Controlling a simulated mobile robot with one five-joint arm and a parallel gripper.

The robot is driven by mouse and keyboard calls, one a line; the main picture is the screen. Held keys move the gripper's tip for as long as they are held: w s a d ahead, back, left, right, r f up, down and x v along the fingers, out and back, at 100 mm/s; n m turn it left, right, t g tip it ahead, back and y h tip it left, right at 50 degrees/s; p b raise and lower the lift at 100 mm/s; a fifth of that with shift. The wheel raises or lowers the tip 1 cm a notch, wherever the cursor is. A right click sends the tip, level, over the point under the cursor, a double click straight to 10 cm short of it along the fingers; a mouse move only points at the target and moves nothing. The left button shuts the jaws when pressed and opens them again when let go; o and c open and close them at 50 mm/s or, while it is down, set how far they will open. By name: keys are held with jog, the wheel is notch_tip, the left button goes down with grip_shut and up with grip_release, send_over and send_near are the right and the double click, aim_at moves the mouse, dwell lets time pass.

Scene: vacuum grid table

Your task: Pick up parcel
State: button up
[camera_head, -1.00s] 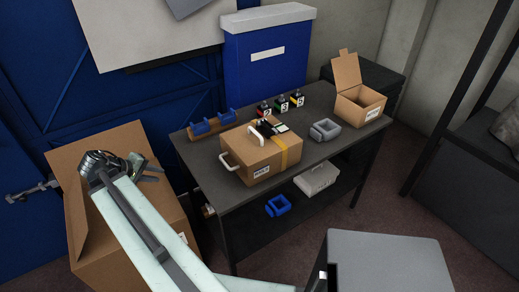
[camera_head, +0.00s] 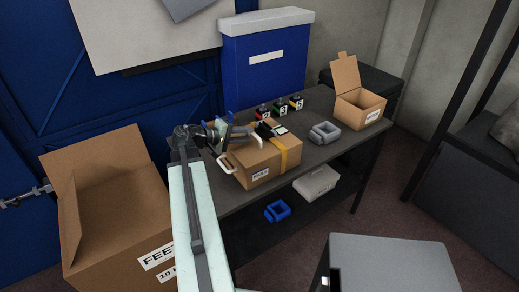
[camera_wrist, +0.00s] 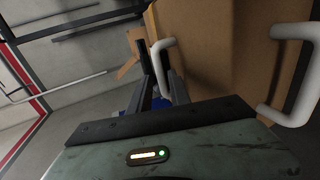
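The parcel is a brown cardboard box (camera_head: 270,165) with yellow tape, a label and white handles, lying on the dark table (camera_head: 318,155). A small black device sits on its top. My gripper (camera_head: 236,141) is at the box's left end, close to the white handle (camera_head: 226,162). Its fingers look apart, with nothing clearly held. Whether a finger touches the handle or box cannot be told.
Several small bottles (camera_head: 280,108) stand behind the parcel. A grey holder (camera_head: 324,132) and an open small box (camera_head: 360,107) lie to its right. A large open carton (camera_head: 115,215) stands left of the table. A blue bin (camera_head: 267,75) rises behind.

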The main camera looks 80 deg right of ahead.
aim_at(252, 134)
jog(key=b+x, duration=0.1)
jog(key=x, duration=0.3)
jog(key=shift+s+f, duration=0.1)
jog(key=shift+f, duration=0.1)
jog(key=shift+r, duration=0.1)
grip_shut()
dwell(1.0)
